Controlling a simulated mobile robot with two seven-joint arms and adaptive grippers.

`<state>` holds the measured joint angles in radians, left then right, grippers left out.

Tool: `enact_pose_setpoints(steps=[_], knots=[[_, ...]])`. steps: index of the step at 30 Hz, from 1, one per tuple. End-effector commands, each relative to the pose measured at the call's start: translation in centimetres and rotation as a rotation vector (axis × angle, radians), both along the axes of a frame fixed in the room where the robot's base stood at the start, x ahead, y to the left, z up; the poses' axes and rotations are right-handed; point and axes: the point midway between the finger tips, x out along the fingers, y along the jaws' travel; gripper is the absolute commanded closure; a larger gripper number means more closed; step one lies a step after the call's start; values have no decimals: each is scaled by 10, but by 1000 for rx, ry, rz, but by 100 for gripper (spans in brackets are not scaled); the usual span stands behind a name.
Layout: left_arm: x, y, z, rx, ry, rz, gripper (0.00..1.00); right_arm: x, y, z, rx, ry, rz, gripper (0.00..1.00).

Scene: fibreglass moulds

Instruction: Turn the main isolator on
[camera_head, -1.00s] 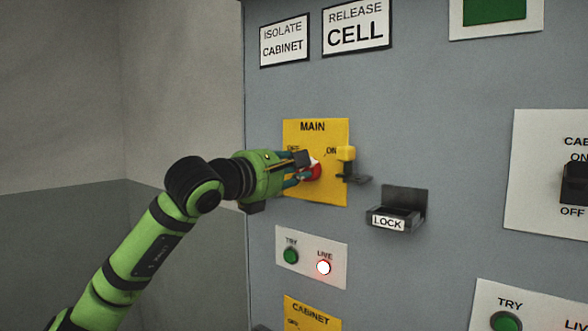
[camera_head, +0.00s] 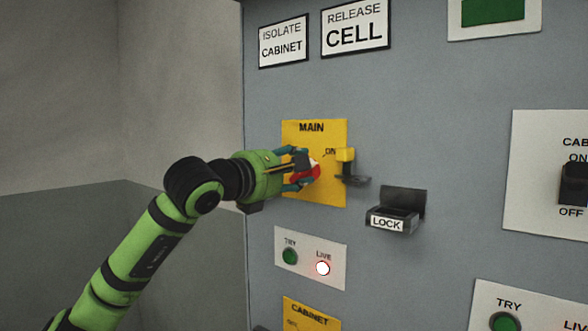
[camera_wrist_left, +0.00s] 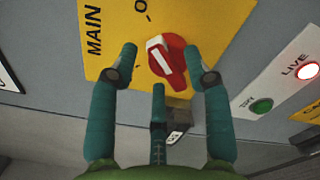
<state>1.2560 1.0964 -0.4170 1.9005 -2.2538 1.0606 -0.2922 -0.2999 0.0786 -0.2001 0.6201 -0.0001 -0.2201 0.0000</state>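The main isolator is a red rotary knob (camera_head: 306,174) with a white bar, on a yellow plate (camera_head: 330,191) marked MAIN. The ON mark shows at its upper right; the OFF mark is hidden by my fingers. My left gripper (camera_head: 303,170) is at the knob. In the left wrist view my teal fingers (camera_wrist_left: 163,68) are spread around the red knob (camera_wrist_left: 178,58), with a gap on the left side and the right fingertip close to its edge. Contact cannot be told. The white bar is slanted in that view. My right gripper is not in view.
A LOCK holder (camera_head: 392,221) juts out farther right. Below are a green TRY button (camera_head: 289,257) and a lit LIVE lamp (camera_head: 323,268). Free room lies left of the cabinet.

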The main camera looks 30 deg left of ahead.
Motion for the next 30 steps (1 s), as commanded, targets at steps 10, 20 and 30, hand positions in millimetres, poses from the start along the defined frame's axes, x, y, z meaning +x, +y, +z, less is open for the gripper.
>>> enact_pose_setpoints(steps=[10, 20, 30], knots=[[-34, 4, -1, 3, 3, 4, 51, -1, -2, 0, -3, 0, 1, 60], [-88, 10, -2, 3, 4, 7, 51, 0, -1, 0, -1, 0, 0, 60], [-112, 7, 1, 12, -2, 1, 51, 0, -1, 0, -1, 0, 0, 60]])
